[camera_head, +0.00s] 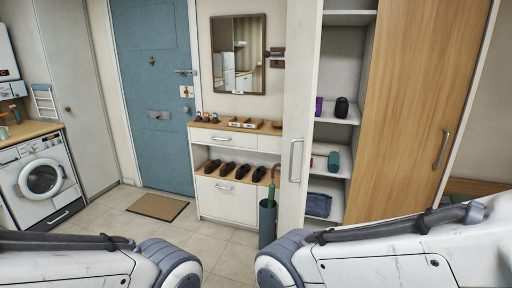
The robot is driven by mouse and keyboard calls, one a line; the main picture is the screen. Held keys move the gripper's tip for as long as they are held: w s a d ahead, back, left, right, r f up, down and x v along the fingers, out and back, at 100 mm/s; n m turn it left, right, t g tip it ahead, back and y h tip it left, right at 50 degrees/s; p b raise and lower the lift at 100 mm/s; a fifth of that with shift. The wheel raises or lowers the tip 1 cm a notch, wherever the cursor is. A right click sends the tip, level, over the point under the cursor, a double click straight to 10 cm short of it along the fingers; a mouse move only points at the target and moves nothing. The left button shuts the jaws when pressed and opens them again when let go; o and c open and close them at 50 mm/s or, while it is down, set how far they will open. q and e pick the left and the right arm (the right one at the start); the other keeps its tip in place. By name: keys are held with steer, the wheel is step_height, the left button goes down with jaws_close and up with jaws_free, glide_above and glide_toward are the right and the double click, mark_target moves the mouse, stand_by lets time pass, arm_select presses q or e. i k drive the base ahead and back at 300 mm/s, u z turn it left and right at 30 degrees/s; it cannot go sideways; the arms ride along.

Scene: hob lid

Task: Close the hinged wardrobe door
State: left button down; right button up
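The wardrobe stands open at the right, its shelves (340,123) showing between two panels. On the left of the opening is a narrow white panel (306,60) with a vertical bar handle (296,160). On the right is a broad wood-coloured door panel (415,75) with a metal handle (442,150) near its right edge. I cannot tell for sure which panel is the hinged door. My two arms cross the bottom of the view, and the right one hides the wardrobe's lower part. Neither gripper shows.
Shelves hold a dark speaker-like object (341,107), a teal item (333,161) and blue cloth (318,204). A dark umbrella stand (267,222) is close left of the white panel. Left stand a shoe cabinet (228,200), blue door (155,80) and washing machine (40,180).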

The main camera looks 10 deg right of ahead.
mark_target(304, 18)
steer(key=u, duration=0.15)
steer(key=i, duration=1.3)
steer(key=z, duration=0.95)
